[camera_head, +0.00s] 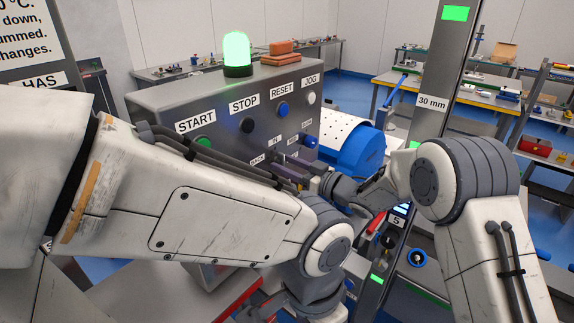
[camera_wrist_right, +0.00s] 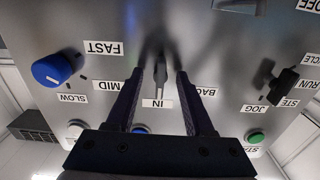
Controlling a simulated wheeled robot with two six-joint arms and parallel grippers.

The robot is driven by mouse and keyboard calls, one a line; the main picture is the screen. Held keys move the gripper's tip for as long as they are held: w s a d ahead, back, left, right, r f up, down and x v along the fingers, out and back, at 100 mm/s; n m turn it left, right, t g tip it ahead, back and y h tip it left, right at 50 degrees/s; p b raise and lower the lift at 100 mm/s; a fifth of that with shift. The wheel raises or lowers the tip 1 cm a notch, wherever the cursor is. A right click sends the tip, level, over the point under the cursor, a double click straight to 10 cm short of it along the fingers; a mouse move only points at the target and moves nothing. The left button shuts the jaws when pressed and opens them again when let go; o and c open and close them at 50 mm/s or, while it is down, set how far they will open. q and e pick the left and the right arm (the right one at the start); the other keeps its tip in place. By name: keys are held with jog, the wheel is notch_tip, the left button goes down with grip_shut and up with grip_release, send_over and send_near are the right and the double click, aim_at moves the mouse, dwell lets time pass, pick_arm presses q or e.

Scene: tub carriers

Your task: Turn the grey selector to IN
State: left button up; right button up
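The grey selector (camera_wrist_right: 161,70) is on the grey control panel, seen upside down in the right wrist view. Its narrow handle lies roughly in line with the IN label (camera_wrist_right: 157,103); its exact setting is hard to tell. A partly covered BACK label (camera_wrist_right: 203,91) is to its right. My right gripper (camera_wrist_right: 160,73) is open, with one dark finger on each side of the handle and visible gaps between. In the head view my right gripper (camera_head: 284,170) is at the panel front, and the selector is hidden there. My left gripper is out of view; its arm crosses the foreground.
A blue knob (camera_wrist_right: 52,70) with FAST, MID and SLOW labels and a black selector (camera_wrist_right: 276,84) flank the fingers. START (camera_head: 204,143), STOP (camera_head: 247,125) and RESET (camera_head: 283,109) buttons sit higher on the panel. A metal post (camera_head: 432,100) stands right of it.

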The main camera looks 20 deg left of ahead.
jog(key=b+v, duration=0.4)
jog(key=v, duration=0.6)
jog(key=shift+d, duration=0.25)
jog(key=shift+r, duration=0.1)
